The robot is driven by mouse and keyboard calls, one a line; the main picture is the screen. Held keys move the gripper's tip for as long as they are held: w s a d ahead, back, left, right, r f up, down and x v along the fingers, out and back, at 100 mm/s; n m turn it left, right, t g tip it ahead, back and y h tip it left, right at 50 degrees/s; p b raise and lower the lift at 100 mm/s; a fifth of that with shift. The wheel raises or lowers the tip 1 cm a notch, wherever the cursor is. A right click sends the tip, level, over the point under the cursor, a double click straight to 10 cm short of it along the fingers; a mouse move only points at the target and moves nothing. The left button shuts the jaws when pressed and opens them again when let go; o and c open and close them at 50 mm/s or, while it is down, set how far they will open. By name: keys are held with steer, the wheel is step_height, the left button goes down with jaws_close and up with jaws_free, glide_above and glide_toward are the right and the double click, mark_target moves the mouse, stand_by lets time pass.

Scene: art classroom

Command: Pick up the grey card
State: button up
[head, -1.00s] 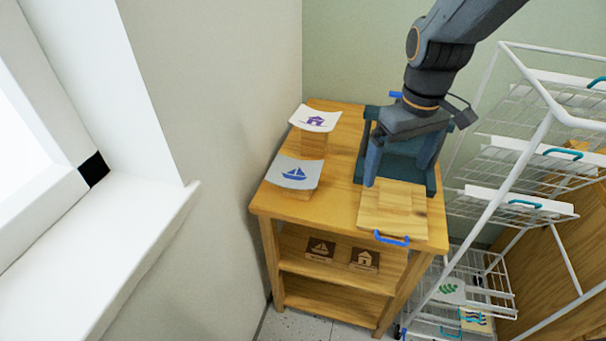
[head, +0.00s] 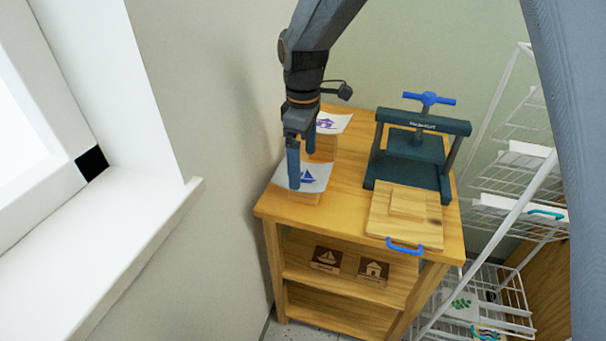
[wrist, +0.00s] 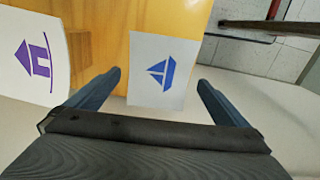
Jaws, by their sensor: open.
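The grey card (head: 318,178) bears a blue sailboat and lies slightly curled on a wooden block (head: 296,195) at the table's left front corner. In the wrist view, the grey card (wrist: 158,68) lies ahead, between the lines of the two fingers. My gripper (head: 302,168) is open and empty, pointing down over the card. In the wrist view, my gripper (wrist: 159,80) has one blue finger on each side of the card. I cannot tell how far the fingertips are above it. The fingers hide part of the card in the head view.
A white card with a purple house (head: 335,123) sits on a block behind. A dark green press (head: 410,175) and a wooden board with blue handle (head: 405,225) occupy the table's (head: 345,195) right. A wall (head: 215,110) stands close left, a white wire rack (head: 515,185) right.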

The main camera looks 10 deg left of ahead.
mark_target(303, 176)
steer(key=shift+f, duration=1.15)
steer(key=c, duration=0.9)
